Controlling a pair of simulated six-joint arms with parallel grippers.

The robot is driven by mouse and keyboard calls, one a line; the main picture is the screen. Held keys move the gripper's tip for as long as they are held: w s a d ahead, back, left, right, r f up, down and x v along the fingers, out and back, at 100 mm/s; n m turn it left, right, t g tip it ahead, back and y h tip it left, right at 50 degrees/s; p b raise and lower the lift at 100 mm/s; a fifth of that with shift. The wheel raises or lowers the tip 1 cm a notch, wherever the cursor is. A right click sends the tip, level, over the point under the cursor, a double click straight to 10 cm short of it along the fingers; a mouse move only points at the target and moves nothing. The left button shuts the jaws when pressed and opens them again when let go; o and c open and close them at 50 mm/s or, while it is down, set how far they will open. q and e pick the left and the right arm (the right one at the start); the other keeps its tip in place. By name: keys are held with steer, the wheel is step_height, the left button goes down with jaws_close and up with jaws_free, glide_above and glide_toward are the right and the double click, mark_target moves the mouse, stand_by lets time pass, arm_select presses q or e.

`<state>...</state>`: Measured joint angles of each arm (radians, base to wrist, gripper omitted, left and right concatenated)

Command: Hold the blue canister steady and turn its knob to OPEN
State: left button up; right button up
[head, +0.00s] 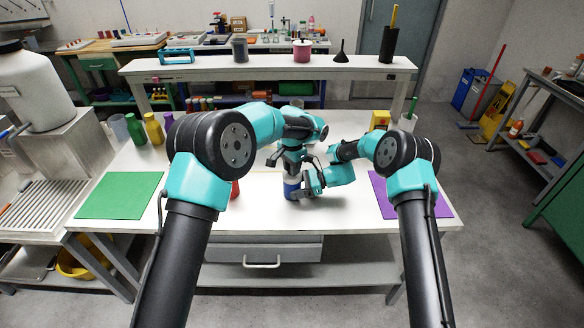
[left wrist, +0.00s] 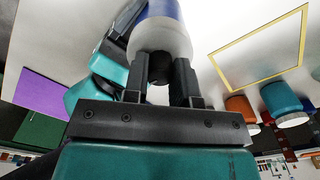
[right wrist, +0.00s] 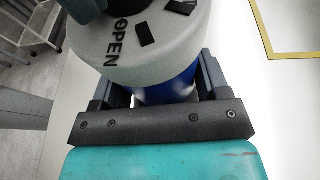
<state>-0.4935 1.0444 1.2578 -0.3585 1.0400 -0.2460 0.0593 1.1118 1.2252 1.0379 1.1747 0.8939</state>
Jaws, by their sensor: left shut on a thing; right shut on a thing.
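The blue canister (head: 292,188) stands on the white table with a pale lid on top. My left gripper (head: 291,168) is above it, pointing down. In the left wrist view its fingers are shut on the dark knob (left wrist: 159,66) on the lid (left wrist: 160,38). My right gripper (head: 310,184) comes in low from the right. In the right wrist view its fingers are on both sides of the canister's blue body (right wrist: 168,90), under the lid. The word OPEN (right wrist: 116,42) and dark marks show on the lid. The knob's pointing direction is hidden.
A green mat (head: 118,195) lies at the left and a purple mat (head: 412,196) at the right. A red object (head: 235,189) is partly hidden behind my left arm. Coloured bottles (head: 153,128) stand at the back left. A yellow outline (left wrist: 262,50) marks the table near the canister.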

stand_by(0.3)
arm_select(q)
steer(key=o, duration=0.9)
steer(key=shift+o, duration=0.2)
steer(key=shift+r, duration=0.1)
step_height(320, 180, up, 12)
arm_select(e)
steer(key=o, duration=0.8)
steer(key=shift+d, duration=0.15)
steer(key=v, duration=1.1)
steer(key=shift+d+r, duration=0.2)
steer(key=shift+d, duration=0.15)
